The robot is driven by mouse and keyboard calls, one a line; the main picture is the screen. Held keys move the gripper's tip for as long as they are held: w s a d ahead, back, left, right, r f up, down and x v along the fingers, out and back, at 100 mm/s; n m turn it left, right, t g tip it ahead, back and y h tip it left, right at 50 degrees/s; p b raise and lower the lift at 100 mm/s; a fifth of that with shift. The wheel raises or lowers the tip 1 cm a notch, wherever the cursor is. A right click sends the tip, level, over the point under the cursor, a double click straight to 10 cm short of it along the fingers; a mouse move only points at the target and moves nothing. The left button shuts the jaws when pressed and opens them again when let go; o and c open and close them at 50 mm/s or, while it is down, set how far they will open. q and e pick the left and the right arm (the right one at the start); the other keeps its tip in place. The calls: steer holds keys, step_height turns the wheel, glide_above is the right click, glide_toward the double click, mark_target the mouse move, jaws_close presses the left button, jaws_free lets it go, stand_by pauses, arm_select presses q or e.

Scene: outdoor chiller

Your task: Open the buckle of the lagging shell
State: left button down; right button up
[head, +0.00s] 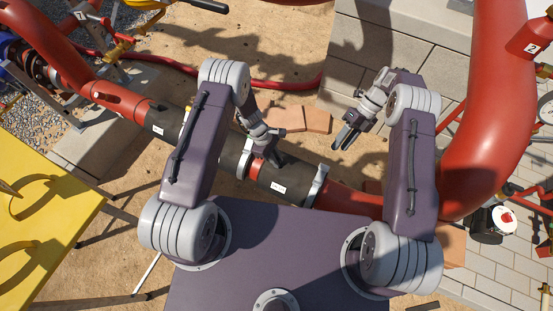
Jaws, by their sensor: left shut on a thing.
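The lagging shell (300,192) is a black sleeve with a white label around the red pipe, in the middle of the head view. A grey band (319,182) rings its right end. My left gripper (271,158) reaches down onto the top of the shell near its left end, beside a short red stretch of pipe. It is shut on a small part there, apparently the buckle, which the fingers hide. My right gripper (345,138) hangs right of and beyond the shell, with its dark fingers apart and nothing between them.
Another black sleeve (167,123) covers the pipe further left. A thick red pipe (490,120) rises at the right. Reddish bricks (290,120) lie on the sandy ground behind the shell. A yellow table (45,225) stands at the lower left.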

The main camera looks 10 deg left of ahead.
mark_target(322, 173)
stand_by(0.7)
steer(key=shift+o, duration=1)
steer(key=s+a+f+n+h, duration=0.1)
steer(key=f+n, duration=0.1)
steer(key=s+a+f+n+t+h, duration=0.1)
steer(key=s+f+n, duration=0.1)
steer(key=f+n, duration=0.1)
steer(key=s+a+f+n+h, duration=0.1)
steer(key=a+f+n, duration=0.1)
steer(key=f+n, duration=0.1)
steer(key=shift+s+t, duration=0.3)
steer(key=shift+s, duration=0.1)
jaws_close()
steer(key=shift+w, duration=0.1)
stand_by(0.6)
